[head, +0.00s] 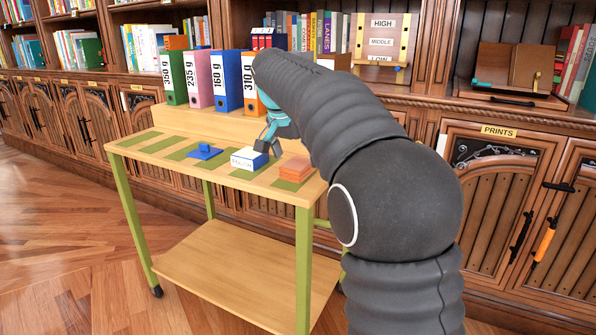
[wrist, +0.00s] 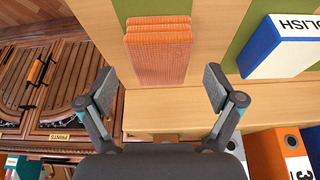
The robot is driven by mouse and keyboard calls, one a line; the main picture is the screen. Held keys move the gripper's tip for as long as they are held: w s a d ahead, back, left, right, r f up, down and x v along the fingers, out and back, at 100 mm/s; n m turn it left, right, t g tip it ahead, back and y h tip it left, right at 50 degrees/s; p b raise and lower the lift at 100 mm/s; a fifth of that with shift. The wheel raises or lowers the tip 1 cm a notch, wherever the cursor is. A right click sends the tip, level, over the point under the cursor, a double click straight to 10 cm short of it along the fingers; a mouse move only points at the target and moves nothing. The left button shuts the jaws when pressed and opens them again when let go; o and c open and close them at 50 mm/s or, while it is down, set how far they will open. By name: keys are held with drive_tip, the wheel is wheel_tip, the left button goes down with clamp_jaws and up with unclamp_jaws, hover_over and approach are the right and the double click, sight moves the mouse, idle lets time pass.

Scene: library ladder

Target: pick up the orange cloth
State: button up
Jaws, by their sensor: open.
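The orange cloth (head: 295,168) lies folded in a flat stack on a green strip at the right end of the trolley top. In the wrist view the orange cloth (wrist: 158,50) shows its folded layers, ahead of the gap between my fingers. My gripper (head: 270,148) is above the trolley near the cloth, behind and left of it in the head view. In the wrist view my gripper (wrist: 159,88) is open and empty, its two fingers spread wider than the cloth. My dark arm hides part of the trolley's right side.
A blue-and-white polish box (head: 249,159) stands left of the cloth, and a blue object (head: 204,151) lies farther left. Several binders (head: 228,80) stand on a raised shelf at the trolley's back. Bookcases with cabinet doors line the wall; an orange piece (head: 544,241) is on a door handle.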

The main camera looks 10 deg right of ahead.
sight(306, 160)
drive_tip(key=x, duration=0.2)
drive_tip(key=shift+w+d+f, duration=0.1)
drive_tip(key=shift+w+f, duration=0.05)
drive_tip(key=shift+f, duration=0.1)
drive_tip(key=c, duration=1)
drive_tip(key=shift+c, duration=0.2)
drive_tip(key=shift+r, duration=0.1)
drive_tip(key=shift+r, duration=0.5)
drive_tip(key=r, duration=0.2)
drive_tip(key=d+r+p, duration=0.1)
drive_tip(key=r, duration=0.1)
drive_tip(key=shift+s, duration=0.25)
drive_tip(key=s+d+r+p, duration=0.1)
drive_tip(key=s+d+r, duration=0.4)
drive_tip(key=d, duration=0.4)
drive_tip(key=shift+s+r, duration=0.3)
drive_tip(key=shift+r, duration=0.15)
